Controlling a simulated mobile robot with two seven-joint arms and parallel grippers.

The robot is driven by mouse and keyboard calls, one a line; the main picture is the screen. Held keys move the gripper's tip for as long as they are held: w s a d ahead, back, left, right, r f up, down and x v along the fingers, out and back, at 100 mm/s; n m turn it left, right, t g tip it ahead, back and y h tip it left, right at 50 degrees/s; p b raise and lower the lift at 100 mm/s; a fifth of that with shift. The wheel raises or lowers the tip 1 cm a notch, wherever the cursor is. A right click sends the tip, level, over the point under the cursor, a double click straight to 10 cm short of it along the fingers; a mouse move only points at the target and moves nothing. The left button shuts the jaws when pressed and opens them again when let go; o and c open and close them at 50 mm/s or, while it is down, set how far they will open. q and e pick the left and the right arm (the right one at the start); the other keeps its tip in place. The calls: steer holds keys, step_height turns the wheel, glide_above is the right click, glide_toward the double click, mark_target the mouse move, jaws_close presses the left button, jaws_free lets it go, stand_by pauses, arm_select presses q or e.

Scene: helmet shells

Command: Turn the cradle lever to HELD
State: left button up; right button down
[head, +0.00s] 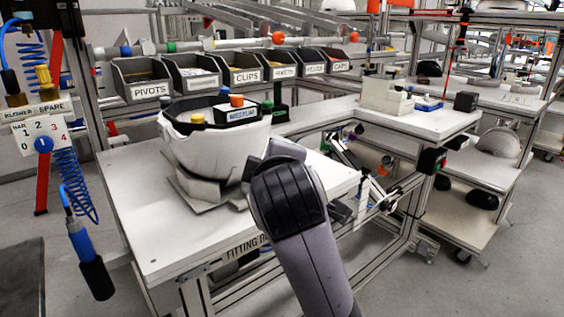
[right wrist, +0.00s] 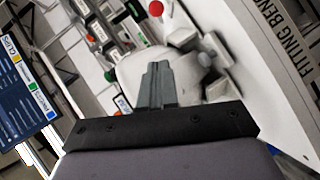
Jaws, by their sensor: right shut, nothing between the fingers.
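The white helmet shell (head: 215,145) sits open side up in a grey cradle (head: 198,190) on the fitting bench. The shell also shows in the right wrist view (right wrist: 132,75), beyond my fingers, with grey cradle pads (right wrist: 183,38) beside it. A red ball knob (right wrist: 155,8) on a thin stem is at the top edge there; it looks like the cradle lever. Its markings cannot be read. My right gripper (right wrist: 158,70) is shut and empty, pointing toward the shell and apart from the knob. In the head view my right arm hides the cradle's right side. My left gripper is out of view.
Labelled bins (head: 190,78) line the back of the fitting bench (head: 150,225). A small labelled box (head: 236,115) and colored knobs show at the shell's rim. A blue coiled hose with a handle (head: 90,262) hangs at left. The bench's front left is clear.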

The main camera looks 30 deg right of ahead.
steer(key=b+x, duration=0.1)
steer(key=x, duration=0.9)
steer(key=shift+w+d+f, duration=0.1)
steer(key=shift+f, duration=0.05)
steer(key=shift+w+d+f, duration=0.1)
steer(key=shift+d+f, duration=0.2)
steer(key=shift+d, duration=0.3)
steer(key=shift+d+f, duration=0.3)
steer(key=shift+d, duration=0.25)
steer(key=shift+w+d+f, duration=0.15)
steer(key=shift+d+f, duration=0.05)
steer(key=shift+d, duration=0.3)
steer(key=shift+d+r+n+p, duration=0.1)
steer(key=shift+d+n+p, duration=0.1)
steer(key=shift+n+p, duration=0.15)
steer(key=shift+y, duration=0.4)
